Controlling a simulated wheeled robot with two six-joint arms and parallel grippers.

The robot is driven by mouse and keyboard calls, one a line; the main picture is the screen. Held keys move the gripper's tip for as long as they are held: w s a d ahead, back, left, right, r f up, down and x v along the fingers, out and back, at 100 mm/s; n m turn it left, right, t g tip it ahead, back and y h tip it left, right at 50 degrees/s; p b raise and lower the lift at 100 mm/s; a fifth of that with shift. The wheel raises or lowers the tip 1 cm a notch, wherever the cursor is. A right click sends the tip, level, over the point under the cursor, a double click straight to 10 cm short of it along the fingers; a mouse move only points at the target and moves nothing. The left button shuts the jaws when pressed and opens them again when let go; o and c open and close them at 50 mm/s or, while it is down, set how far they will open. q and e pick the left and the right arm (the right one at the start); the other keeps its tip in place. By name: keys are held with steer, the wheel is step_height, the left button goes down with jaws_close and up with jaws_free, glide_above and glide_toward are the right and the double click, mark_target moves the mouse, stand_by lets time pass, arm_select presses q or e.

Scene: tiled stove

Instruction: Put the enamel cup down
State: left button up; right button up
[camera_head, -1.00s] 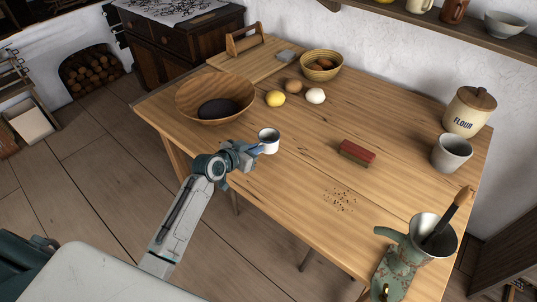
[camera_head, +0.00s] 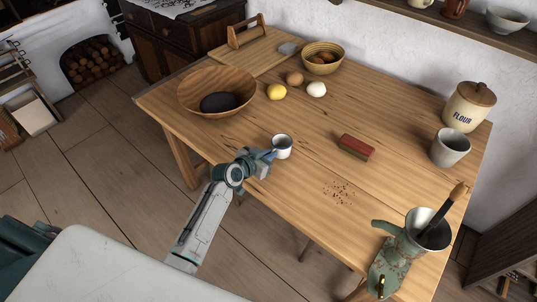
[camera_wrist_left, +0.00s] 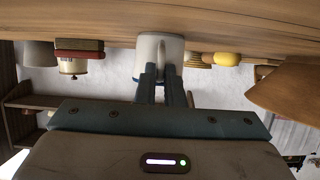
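In the left wrist view, which is upside down, the two fingers (camera_wrist_left: 160,82) are closed around the handle side of the cup (camera_wrist_left: 150,52). The cup is at or very close to the tabletop; I cannot tell whether its base touches. My right gripper is not in view.
A wooden bowl (camera_head: 240,84) is behind left, with a lemon (camera_head: 277,92) and eggs (camera_head: 316,89) at the back. A red-backed brush (camera_head: 357,147) lies to the right, near scattered dark crumbs (camera_head: 340,192). A green grinder (camera_head: 393,257) stands front right. The tabletop around the cup is clear.

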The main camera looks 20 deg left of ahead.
arm_select(q)
steer(key=o, duration=0.4)
steer(key=shift+c, duration=0.2)
steer(key=shift+r, duration=0.15)
steer(key=shift+s+a, duration=0.1)
steer(key=shift+s, duration=0.15)
steer(key=b+v, duration=0.1)
steer(key=v, duration=0.9)
steer(key=shift+s+r, duration=0.1)
steer(key=shift+s, duration=0.05)
steer(key=shift+s+a+r, duration=0.2)
steer(key=shift+s+r, duration=0.1)
steer(key=shift+s, duration=0.15)
